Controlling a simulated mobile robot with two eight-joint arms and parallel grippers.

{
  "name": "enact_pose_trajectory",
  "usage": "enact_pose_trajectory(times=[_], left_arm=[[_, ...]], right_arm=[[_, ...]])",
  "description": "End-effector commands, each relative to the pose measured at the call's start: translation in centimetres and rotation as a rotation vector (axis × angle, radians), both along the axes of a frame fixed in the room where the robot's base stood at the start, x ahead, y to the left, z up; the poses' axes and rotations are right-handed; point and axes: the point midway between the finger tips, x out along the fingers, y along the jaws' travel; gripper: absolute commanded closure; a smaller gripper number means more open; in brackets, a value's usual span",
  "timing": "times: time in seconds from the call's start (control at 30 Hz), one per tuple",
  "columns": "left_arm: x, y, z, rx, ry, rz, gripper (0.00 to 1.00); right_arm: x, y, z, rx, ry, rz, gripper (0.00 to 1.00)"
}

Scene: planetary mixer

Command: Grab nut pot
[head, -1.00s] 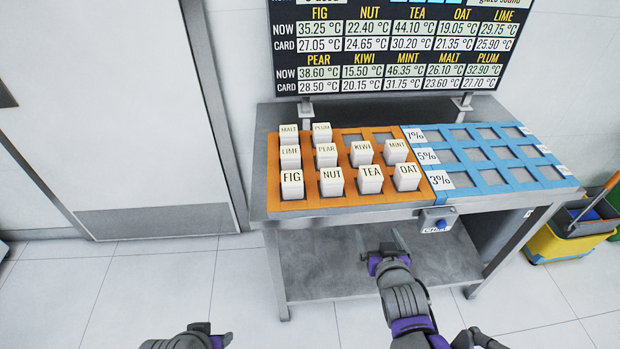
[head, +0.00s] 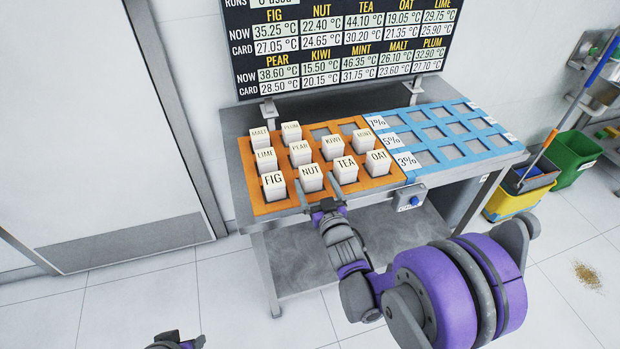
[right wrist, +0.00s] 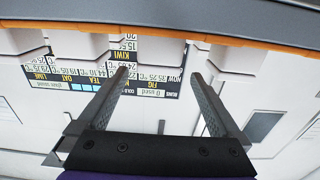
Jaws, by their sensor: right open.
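The nut pot (head: 311,178) is a white block labelled NUT in the front row of the orange rack (head: 268,208), between the FIG pot (head: 273,185) and the TEA pot (head: 345,169). My right gripper (head: 318,190) is open at the rack's front edge, its fingers to either side of the nut pot in the head view. I cannot tell whether they touch it. In the right wrist view the open fingers (right wrist: 160,75) point toward white pots below the orange edge; no pot is gripped. My left gripper (head: 178,342) is barely visible at the bottom edge.
Other labelled pots, such as OAT (head: 378,162) and LIME (head: 266,160), stand close by. A blue rack (head: 420,158) with empty slots lies to the right. A temperature board (head: 345,45) stands behind. A blue-button box (head: 411,198) is on the table front.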

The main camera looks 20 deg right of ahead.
Motion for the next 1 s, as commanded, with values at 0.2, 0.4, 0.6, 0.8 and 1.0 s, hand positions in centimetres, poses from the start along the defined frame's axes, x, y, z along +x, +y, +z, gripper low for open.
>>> enact_pose_trajectory(times=[0.2,0.4,0.6,0.8,1.0], left_arm=[[0.1,0.0,0.6,0.000,-0.003,0.000,0.50],[0.3,0.0,1.1,0.000,-0.005,0.000,0.50],[0.3,0.0,1.1,0.000,-0.005,0.000,0.50],[0.3,0.0,1.1,0.000,-0.005,0.000,0.50],[0.3,0.0,1.1,0.000,-0.005,0.000,0.50]], right_arm=[[2.7,-0.2,-0.5,0.001,0.000,0.000,0.00],[5.0,-0.1,-0.6,0.001,0.000,0.000,0.00],[5.3,-0.1,-0.7,0.001,0.001,0.000,0.00],[5.2,-0.1,-0.7,0.001,0.001,0.000,0.23],[5.2,-0.1,-0.7,0.001,0.001,0.000,0.59]])
